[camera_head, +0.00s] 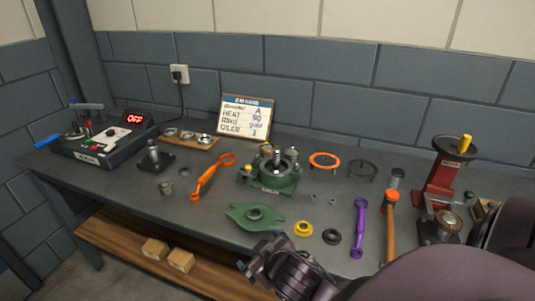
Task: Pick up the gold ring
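The gold ring (303,229) lies flat near the front edge of the bench, right of the green flange plate (255,216) and left of a small black ring (331,237). My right arm comes in from the lower right. Its gripper (254,258) is in front of the bench edge, below and left of the gold ring and apart from it in the picture. Its fingers are small and dark, so I cannot tell whether they are open. My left gripper is not in view.
A green casing (268,178) stands mid-bench behind the gold ring. An orange ring (325,161), a purple wrench (358,227), a hammer (389,228) and a red press (441,175) are to the right. A control box (105,140) is at the far left.

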